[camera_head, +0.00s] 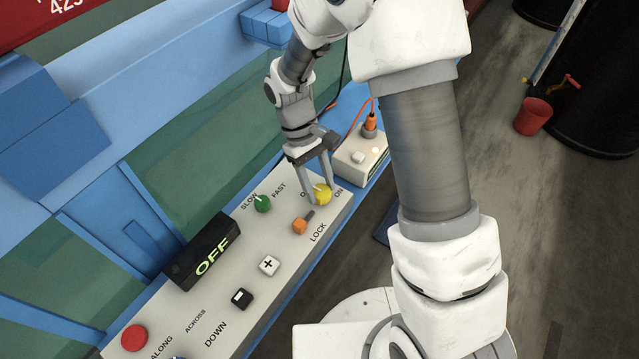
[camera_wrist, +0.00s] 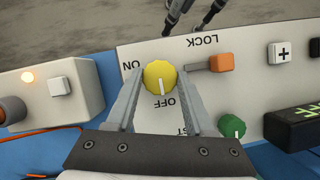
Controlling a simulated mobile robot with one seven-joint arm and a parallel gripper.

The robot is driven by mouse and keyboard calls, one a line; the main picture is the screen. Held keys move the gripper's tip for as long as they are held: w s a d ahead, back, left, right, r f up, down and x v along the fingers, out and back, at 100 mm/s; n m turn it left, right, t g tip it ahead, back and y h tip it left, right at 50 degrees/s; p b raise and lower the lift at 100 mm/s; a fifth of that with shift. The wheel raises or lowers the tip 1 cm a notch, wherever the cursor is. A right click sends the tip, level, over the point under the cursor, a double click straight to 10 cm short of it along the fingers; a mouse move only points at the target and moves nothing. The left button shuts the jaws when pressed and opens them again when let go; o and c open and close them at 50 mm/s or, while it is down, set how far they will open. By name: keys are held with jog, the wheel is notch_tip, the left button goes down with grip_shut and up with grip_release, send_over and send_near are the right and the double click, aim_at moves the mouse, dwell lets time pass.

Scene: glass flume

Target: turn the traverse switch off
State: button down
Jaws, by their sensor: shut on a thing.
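The yellow knob (camera_head: 323,195) sits at the upper right end of the grey control panel, by the ON label. In the wrist view the yellow knob (camera_wrist: 159,75) has a white pointer line aimed toward the OFF label (camera_wrist: 172,98), with ON to its left. My gripper (camera_head: 321,190) reaches down over it, one finger on each side. In the wrist view my gripper (camera_wrist: 158,82) is shut on the knob. The fingers cover part of the OFF label in the head view. A black display (camera_head: 203,252) reads OFF in green.
On the panel are a green knob (camera_head: 262,203), an orange lock lever (camera_head: 300,226), a white plus button (camera_head: 269,265), a black button (camera_head: 242,298) and a red button (camera_head: 134,338). A white box (camera_head: 360,157) with an orange plug stands just beyond.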

aim_at(322, 189)
dwell(0.4)
jog(key=shift+c, duration=1.4)
grip_release()
jog(key=r, duration=0.4)
jog(key=shift+d+r, duration=0.3)
jog(key=s+d+r, duration=0.1)
jog(key=d+r, duration=0.2)
jog(key=d, duration=0.2)
jog(key=s+d+r+b, duration=0.1)
jog(key=s+d+r, duration=0.1)
jog(key=d, duration=0.3)
jog(key=shift+d+r, duration=0.35)
jog(key=shift+r, duration=0.4)
